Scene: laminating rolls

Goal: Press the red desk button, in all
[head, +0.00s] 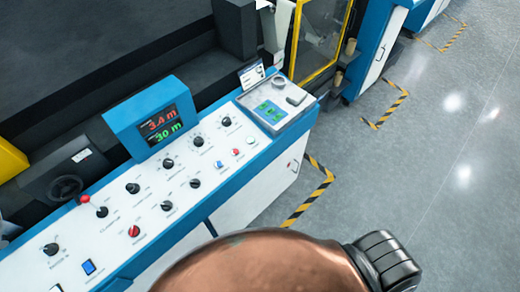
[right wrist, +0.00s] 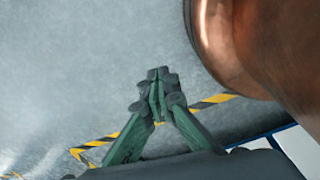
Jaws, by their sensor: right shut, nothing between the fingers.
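The control desk (head: 250,200) runs diagonally across the head view, with a white sloping panel of knobs and buttons. A red round-headed button (head: 85,199) stands at the panel's back edge, left of the display. A red knob (head: 134,231) sits near the front edge, and a small red button (head: 236,152) sits further right. I cannot tell from the picture alone which is the desk button. My right gripper (right wrist: 158,92) is shut and empty in the right wrist view, with floor behind it, apart from any button. It is not visible in the head view. My left gripper is not in view.
A display (head: 161,126) with red and green figures rises behind the panel. Several black knobs and a blue switch (head: 88,267) surround the red controls. A large copper-coloured rounded shape hides the bottom middle. Grey floor (head: 400,180) with striped markings is open at right.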

